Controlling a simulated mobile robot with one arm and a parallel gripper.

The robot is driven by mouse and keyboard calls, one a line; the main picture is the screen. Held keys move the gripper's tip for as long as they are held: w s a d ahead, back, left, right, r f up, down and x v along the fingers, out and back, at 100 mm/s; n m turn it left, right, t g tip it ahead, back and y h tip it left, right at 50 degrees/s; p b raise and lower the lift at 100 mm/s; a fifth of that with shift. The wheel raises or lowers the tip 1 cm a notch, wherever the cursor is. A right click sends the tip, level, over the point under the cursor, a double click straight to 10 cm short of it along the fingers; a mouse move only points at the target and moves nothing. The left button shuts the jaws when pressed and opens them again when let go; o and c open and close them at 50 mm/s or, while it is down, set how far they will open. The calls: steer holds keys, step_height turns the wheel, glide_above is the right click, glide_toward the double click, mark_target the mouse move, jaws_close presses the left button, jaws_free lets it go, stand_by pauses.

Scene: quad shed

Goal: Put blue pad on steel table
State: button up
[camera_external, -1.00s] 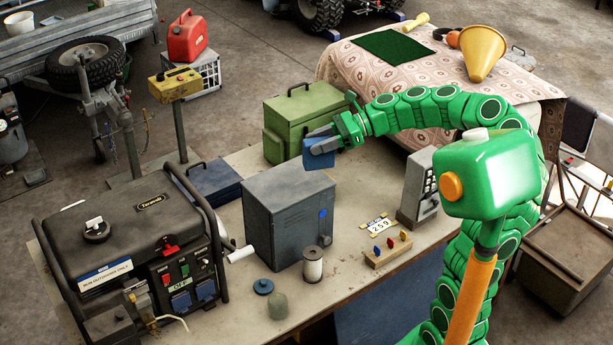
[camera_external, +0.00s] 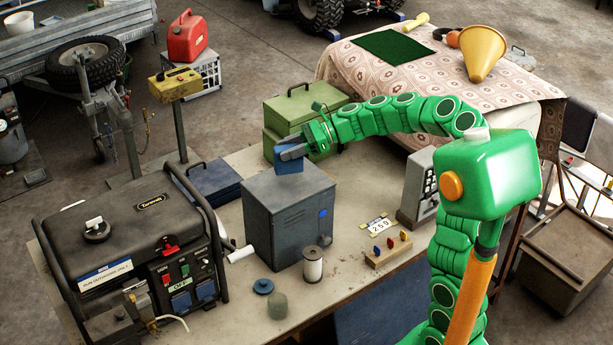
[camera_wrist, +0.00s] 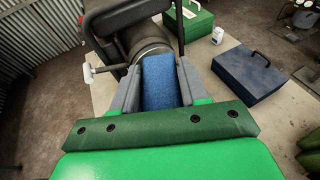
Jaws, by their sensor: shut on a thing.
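The blue pad (camera_external: 288,166) is held between the fingers of my gripper (camera_external: 291,153), tilted, in front of the green box and by the back top edge of the grey metal cabinet. The view does not settle whether it touches the cabinet. In the wrist view the blue pad (camera_wrist: 158,82) fills the gap between both grey fingers of my gripper (camera_wrist: 155,85). The bench (camera_external: 350,205), which I take for the steel table, has a worn, pale top under the cabinet and boxes.
The grey cabinet (camera_external: 285,220), green box (camera_external: 300,112), dark blue case (camera_external: 212,178) and black generator (camera_external: 130,235) crowd the bench. A small switch box (camera_external: 418,185), number plate (camera_external: 377,223) and spool (camera_external: 312,265) stand at its right and front. Bare bench shows right of the cabinet.

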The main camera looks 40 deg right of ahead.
steer(key=shift+w+f, duration=0.4)
steer(key=shift+f, duration=1.6)
steer(key=shift+f, duration=0.15)
steer(key=o, duration=1)
steer(key=shift+d+r, duration=0.15)
steer(key=shift+r, duration=0.1)
steer(key=v, duration=1.1)
steer(key=shift+s+d+r, duration=0.1)
steer(key=shift+d, duration=0.15)
